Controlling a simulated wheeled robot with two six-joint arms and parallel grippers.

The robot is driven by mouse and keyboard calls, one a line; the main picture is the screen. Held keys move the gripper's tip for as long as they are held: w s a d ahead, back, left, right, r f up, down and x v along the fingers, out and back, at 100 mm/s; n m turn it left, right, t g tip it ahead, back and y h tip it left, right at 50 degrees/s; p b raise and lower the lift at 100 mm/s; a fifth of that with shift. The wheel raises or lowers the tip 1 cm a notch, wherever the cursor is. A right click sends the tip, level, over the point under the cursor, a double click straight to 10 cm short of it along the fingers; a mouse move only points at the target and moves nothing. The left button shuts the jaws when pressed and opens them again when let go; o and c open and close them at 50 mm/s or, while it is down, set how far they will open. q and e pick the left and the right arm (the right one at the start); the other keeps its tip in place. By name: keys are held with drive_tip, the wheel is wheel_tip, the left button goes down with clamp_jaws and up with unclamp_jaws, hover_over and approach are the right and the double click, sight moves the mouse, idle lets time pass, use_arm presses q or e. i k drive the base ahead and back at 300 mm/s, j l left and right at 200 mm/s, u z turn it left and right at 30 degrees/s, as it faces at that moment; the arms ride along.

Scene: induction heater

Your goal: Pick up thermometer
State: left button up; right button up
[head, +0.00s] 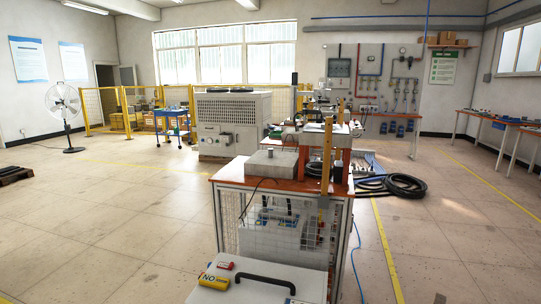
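I cannot make out a thermometer for certain; small items on the benches are too small to tell. A bench (228,174) with an orange-brown top and mesh sides stands in the middle, with a grey box (272,163) on it. Behind the box is cluttered equipment (322,128), partly hidden by upright bars. Neither of my grippers is in view.
A white surface (240,291) with a black handle (265,282) and a yellow item (214,282) is close in front. Black hoses (402,187) lie on the floor right of the bench. A fan (63,105) stands far left. The left floor is mostly clear.

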sight(214, 282)
drive_tip(key=i+j+z, duration=0.2)
drive_tip(key=i+z, duration=0.15)
drive_tip(key=i, duration=0.15)
drive_tip(key=i+j+z, duration=0.35)
drive_tip(key=i+l, duration=0.05)
drive_tip(key=i, duration=0.05)
